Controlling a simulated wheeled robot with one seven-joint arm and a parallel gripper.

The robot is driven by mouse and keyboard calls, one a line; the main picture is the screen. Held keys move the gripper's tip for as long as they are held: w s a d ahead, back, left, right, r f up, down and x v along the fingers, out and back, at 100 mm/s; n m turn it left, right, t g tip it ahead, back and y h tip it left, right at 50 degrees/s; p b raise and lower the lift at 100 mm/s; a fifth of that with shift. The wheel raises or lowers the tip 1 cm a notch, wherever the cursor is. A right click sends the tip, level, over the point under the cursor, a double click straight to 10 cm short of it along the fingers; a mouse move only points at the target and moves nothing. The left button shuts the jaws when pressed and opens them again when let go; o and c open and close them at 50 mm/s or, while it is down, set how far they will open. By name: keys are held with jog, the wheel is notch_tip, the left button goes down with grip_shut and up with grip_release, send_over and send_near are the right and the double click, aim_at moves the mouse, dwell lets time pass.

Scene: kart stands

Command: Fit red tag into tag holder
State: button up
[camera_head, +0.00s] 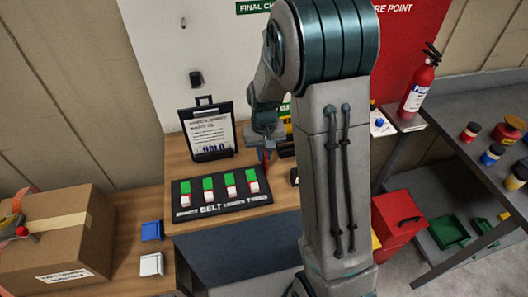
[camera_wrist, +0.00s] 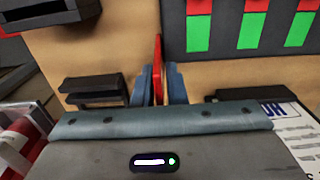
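The red tag (camera_wrist: 158,55) is seen edge-on as a thin upright strip between the blue fingers of my gripper (camera_wrist: 162,86) in the wrist view. The fingers look closed on it. In the head view my gripper (camera_head: 264,148) is over the right part of the wooden table, and the tag (camera_head: 267,168) shows as a thin red line below it. I cannot tell whether its lower edge touches anything. No part is clearly recognisable as the tag holder; a small black box-like piece (camera_wrist: 92,90) stands beside the fingers in the wrist view.
A black board (camera_head: 222,193) with several green-and-white pieces lies left of my gripper. A black clipboard stand (camera_head: 208,132) stands behind it. Another black piece (camera_wrist: 50,10) is at the wrist view's top left.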

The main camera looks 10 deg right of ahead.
jog(key=shift+o, duration=0.9)
jog(key=shift+r, duration=0.1)
jog(key=shift+r, duration=0.2)
notch_tip(320, 180, up, 12)
jog(key=shift+s+f+b, duration=0.1)
jog(key=shift+b, duration=0.5)
jog(key=s+r+t, duration=0.1)
jog(key=s+r, duration=0.1)
jog(key=s, duration=0.7)
jog(key=s+r+t, duration=0.2)
jog(key=s, duration=0.8)
jog(key=shift+d+t, duration=0.3)
jog(key=shift+d, duration=0.15)
jog(key=shift+o, duration=0.4)
jog(key=shift+s+f, duration=0.1)
jog(key=shift+s, duration=0.2)
jog(key=shift+a, duration=0.1)
